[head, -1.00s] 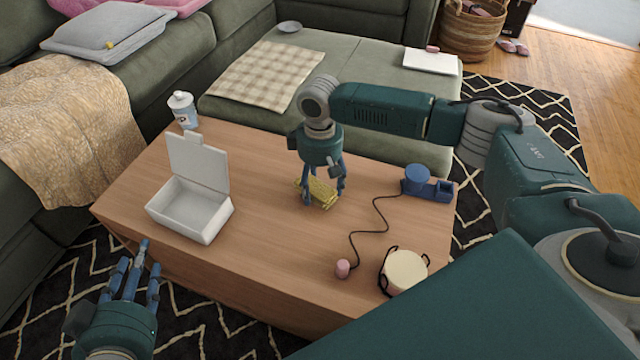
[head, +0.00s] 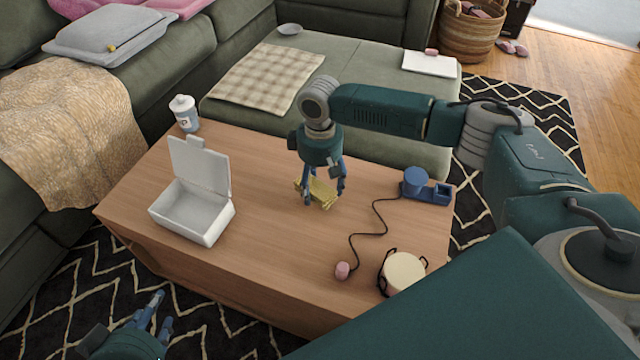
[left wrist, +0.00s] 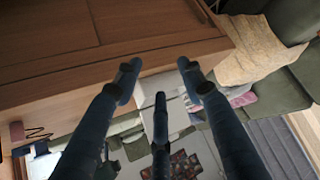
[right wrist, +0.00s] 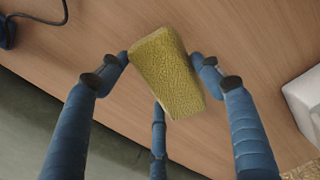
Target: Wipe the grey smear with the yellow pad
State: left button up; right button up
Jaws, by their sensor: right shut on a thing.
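The yellow pad (head: 321,192) is between the fingers of my right gripper (head: 325,193), over the middle of the wooden table. In the right wrist view the pad (right wrist: 170,72) is tilted, with blue fingers at both sides of it. My right gripper is shut on it. I cannot tell whether the pad touches the tabletop. I do not make out the grey smear in any view; the pad and gripper hide part of the table. My left gripper (head: 160,308) is open and empty, low beside the table's front left side; its spread fingers show in the left wrist view (left wrist: 160,80).
On the wooden table (head: 265,240) stand an open white box (head: 190,212), a white bottle (head: 184,113), a blue holder (head: 428,187) with a cable to a pink piece (head: 342,271), and a cream round pot (head: 403,273). Green sofa parts border the table's back and left.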

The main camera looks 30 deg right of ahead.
jog(key=shift+r+p, duration=0.4)
jog(key=shift+p, duration=0.05)
jog(key=shift+r+p, duration=0.3)
jog(key=shift+p, duration=0.1)
pick_arm(q)
jog(key=shift+s+a+f+g+y+p, duration=0.35)
jog(key=shift+s+a+f+g, duration=0.85)
jog(key=shift+s, duration=1.75)
jog(key=shift+s+a+f+g+y+p, duration=0.35)
jog(key=shift+s+a+f+g, duration=0.35)
jog(key=shift+s+g, duration=1.6)
pick_arm(e)
jog(key=shift+r, duration=0.5)
jog(key=shift+r+p, duration=0.65)
jog(key=shift+p, duration=0.2)
jog(key=shift+r+p, duration=0.5)
jog(key=shift+p, duration=0.2)
pick_arm(q)
notch_tip(320, 180, down, 8)
jog(key=t, duration=0.1)
jog(key=shift+w+d+f, duration=0.15)
